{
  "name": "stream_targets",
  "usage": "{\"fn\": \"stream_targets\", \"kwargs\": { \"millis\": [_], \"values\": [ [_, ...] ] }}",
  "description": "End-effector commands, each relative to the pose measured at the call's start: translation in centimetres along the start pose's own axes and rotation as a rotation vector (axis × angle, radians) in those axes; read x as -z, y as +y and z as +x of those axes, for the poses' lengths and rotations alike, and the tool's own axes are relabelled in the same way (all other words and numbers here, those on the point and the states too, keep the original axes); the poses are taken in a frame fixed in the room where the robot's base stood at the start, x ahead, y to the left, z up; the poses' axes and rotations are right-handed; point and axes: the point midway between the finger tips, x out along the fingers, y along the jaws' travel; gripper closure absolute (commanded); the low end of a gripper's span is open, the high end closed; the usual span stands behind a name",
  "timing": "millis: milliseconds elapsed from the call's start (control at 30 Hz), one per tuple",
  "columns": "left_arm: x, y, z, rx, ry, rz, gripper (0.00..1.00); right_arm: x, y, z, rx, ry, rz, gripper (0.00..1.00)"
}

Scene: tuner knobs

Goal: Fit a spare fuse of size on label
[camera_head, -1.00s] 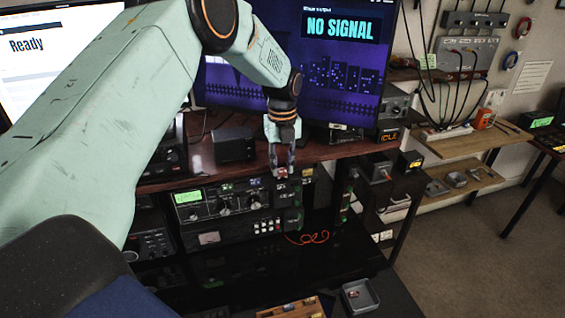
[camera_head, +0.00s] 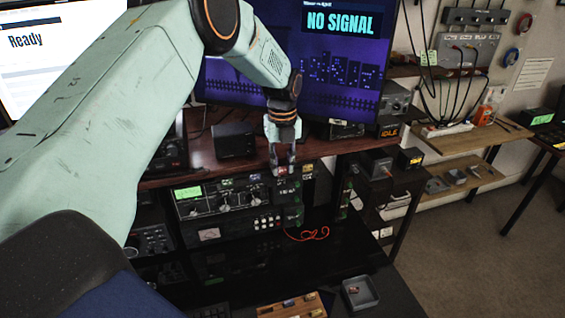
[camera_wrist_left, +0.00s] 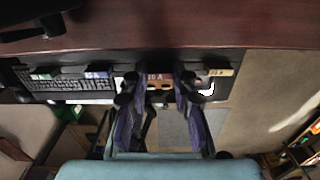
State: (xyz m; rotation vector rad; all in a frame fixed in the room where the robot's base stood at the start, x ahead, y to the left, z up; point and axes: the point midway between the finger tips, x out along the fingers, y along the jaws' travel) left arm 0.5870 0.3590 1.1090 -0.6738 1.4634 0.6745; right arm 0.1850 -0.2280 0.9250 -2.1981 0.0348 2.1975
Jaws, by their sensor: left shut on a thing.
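My left gripper (camera_head: 283,168) is in front of the right end of the radio rack, pointing down, shut on a small red piece that looks like a fuse. In the left wrist view the red piece (camera_wrist_left: 158,79) sits between the fingertips, with a marking that looks like "10 A". I cannot tell whether the red piece is seated. A wooden holder (camera_head: 268,312) with small coloured pieces is at the bottom. My right gripper is out of view.
A grey tray (camera_head: 375,300) with a small red item stands beside the holder. The radio (camera_head: 222,198) with a green display is left of my gripper. A red cable (camera_head: 310,236) lies below. The table edge (camera_head: 330,145) is just above; a monitor (camera_head: 340,70) stands behind.

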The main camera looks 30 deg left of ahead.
Motion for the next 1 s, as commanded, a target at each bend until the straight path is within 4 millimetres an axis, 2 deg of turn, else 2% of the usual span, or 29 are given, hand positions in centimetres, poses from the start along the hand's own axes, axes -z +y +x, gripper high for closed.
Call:
{"fn": "stream_targets", "kwargs": {
  "millis": [367, 1000],
  "values": [
    [0.0, 0.0, -1.3, -0.001, 0.001, 0.000, 0.90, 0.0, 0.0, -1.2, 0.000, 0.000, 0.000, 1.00],
    [0.1, 0.1, -1.4, -0.005, 0.003, 0.000, 0.90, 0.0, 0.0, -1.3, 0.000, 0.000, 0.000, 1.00]
  ]
}}
